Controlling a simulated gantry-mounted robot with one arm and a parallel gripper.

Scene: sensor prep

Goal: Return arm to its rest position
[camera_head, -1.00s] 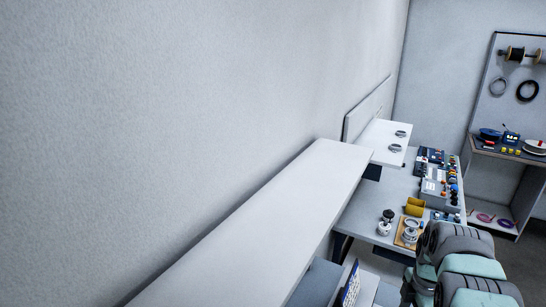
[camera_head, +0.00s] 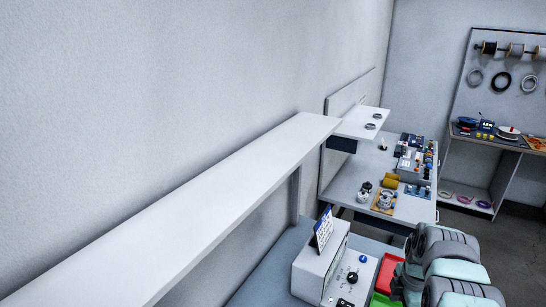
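My arm (camera_head: 450,262) shows at the lower right as grey and pale green links, beside the near bench and in front of the far bench. My gripper is outside the picture or hidden behind the arm links, so its fingers do not show. No object held by the arm can be seen.
A long white shelf (camera_head: 215,205) runs along the left wall. A white instrument box (camera_head: 318,272) and red (camera_head: 390,272) and green (camera_head: 383,301) bins are on the near bench. The far workbench (camera_head: 350,182) holds small parts. A pegboard rack (camera_head: 490,95) stands at right.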

